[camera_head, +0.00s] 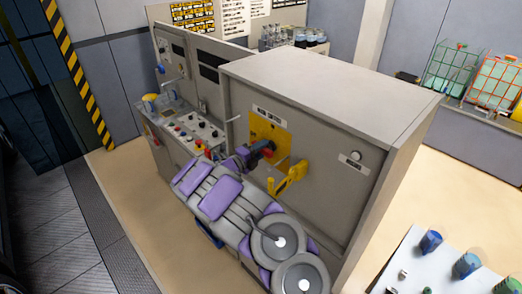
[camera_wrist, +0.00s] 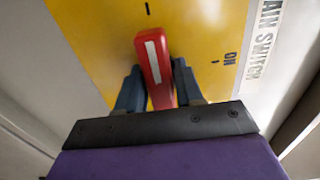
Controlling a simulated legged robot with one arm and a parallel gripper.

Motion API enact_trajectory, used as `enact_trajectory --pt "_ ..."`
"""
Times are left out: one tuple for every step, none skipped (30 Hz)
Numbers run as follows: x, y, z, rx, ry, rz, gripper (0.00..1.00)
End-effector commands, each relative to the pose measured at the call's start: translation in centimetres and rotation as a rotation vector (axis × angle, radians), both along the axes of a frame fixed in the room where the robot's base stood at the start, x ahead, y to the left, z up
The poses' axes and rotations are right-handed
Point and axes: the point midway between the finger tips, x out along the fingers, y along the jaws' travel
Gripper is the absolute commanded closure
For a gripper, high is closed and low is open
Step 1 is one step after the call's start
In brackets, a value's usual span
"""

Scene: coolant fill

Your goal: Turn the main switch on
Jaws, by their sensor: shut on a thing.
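The main switch has a red handle (camera_wrist: 153,62) with a white stripe, set on a yellow plate (camera_wrist: 95,30). A label with "MAIN SWITCH" (camera_wrist: 263,45) runs along the plate's right side in the wrist view. The word "ON" and a short tick are to the right of the handle; another tick is above its tip, and the handle points roughly at that upper tick. My gripper (camera_wrist: 155,85) is shut on the red handle, one finger on each side. In the head view, my gripper (camera_head: 258,153) is at the yellow plate (camera_head: 268,130) on the grey cabinet; the handle is partly hidden.
A yellow bracket (camera_head: 288,178) sticks out of the cabinet (camera_head: 320,125) just right of my gripper. A control panel with knobs and buttons (camera_head: 195,130) is to the left. A table with blue and green items (camera_head: 410,268) is at lower right.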

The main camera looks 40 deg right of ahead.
Motion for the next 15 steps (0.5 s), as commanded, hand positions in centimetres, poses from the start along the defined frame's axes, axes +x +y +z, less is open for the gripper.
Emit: enact_trajectory --pt "-0.08 -0.01 -0.33 0.006 -0.007 -0.001 0.94" --pt "-0.07 -0.01 -0.33 0.006 -0.014 -0.001 0.94" --pt "-0.07 -0.01 -0.36 0.007 -0.027 -0.001 0.94" --pt "-0.06 -0.01 -0.37 0.008 -0.038 -0.001 0.94" --pt "-0.06 0.00 -0.39 0.009 -0.050 -0.001 0.94" --pt "-0.05 0.01 -0.38 0.011 -0.071 -0.002 0.94" --pt "-0.04 0.02 -0.38 0.012 -0.088 -0.001 0.94" --pt "-0.04 0.02 -0.37 0.013 -0.107 -0.001 0.94" --pt "-0.03 0.02 -0.34 0.015 -0.135 -0.002 0.94" --pt "-0.03 0.02 -0.32 0.016 -0.158 -0.002 0.94" --pt "-0.02 0.03 -0.29 0.017 -0.182 -0.001 0.94" --pt "-0.03 0.03 -0.25 0.020 -0.215 -0.001 0.94" --pt "-0.02 0.03 -0.22 0.022 -0.242 0.000 0.94" --pt "-0.03 0.03 -0.19 0.024 -0.270 0.000 0.94" --pt "-0.04 0.03 -0.18 0.026 -0.307 0.000 0.94"
